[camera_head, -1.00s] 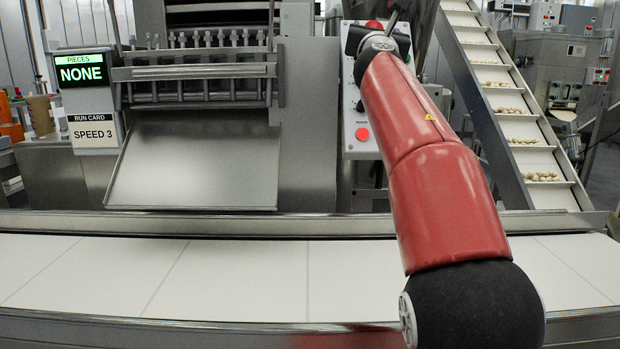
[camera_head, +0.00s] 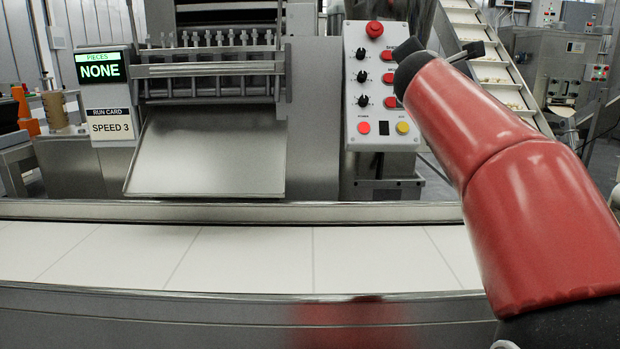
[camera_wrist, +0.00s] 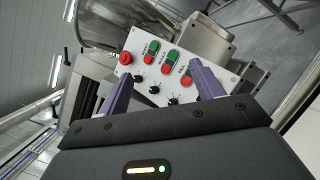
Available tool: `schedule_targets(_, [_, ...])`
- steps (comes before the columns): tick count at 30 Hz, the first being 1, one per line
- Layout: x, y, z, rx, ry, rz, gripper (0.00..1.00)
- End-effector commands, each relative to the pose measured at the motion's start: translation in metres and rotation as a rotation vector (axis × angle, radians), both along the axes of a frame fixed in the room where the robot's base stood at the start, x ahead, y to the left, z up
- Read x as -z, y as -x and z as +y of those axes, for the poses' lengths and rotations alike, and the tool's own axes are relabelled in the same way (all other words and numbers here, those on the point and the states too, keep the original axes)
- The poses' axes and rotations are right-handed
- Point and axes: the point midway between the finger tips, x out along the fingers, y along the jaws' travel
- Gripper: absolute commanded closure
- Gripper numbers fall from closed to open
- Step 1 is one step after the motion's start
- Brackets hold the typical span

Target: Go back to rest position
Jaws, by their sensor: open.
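My gripper (camera_wrist: 163,84) is open in the wrist view, its two purple fingers apart with nothing between them. Beyond the fingers is the white control panel (camera_wrist: 186,68), tilted in that view. In the head view my red arm comes from the lower right and its end is beside the panel's upper right; the fingers cannot be made out clearly there. The panel (camera_head: 384,107) shows a red mushroom button (camera_head: 374,29), three black knobs (camera_head: 361,77), red and green buttons, and a yellow button (camera_head: 402,128). My arm's end covers part of its right edge.
A white belt (camera_head: 250,256) with metal rails runs across the front, its visible part empty. Behind it stand the steel machine with a sloped tray (camera_head: 210,150), a display (camera_head: 101,72) reading NONE, and a SPEED 3 card (camera_head: 111,126). An inclined conveyor (camera_head: 500,75) carries pieces behind my arm.

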Motion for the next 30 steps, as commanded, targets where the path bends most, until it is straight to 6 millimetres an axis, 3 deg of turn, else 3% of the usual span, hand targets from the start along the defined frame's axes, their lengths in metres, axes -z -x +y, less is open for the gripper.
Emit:
schedule_targets(5, [0.059, 0.052, -0.024, 0.038, -0.450, 0.058, 0.34])
schedule_targets(8, [0.113, 0.099, -0.028, 0.100, -0.790, 0.106, 0.34])
schedule_targets(15, [0.252, 0.220, 0.001, 0.372, -1.486, 0.213, 0.34])
schedule_targets(21, [0.346, 0.311, 0.037, 0.670, -1.873, 0.260, 0.34])
schedule_targets(25, [0.383, 0.348, 0.053, 0.818, -2.008, 0.267, 0.34])
schedule_targets(30, [0.401, 0.366, 0.061, 0.898, -2.069, 0.266, 0.34])
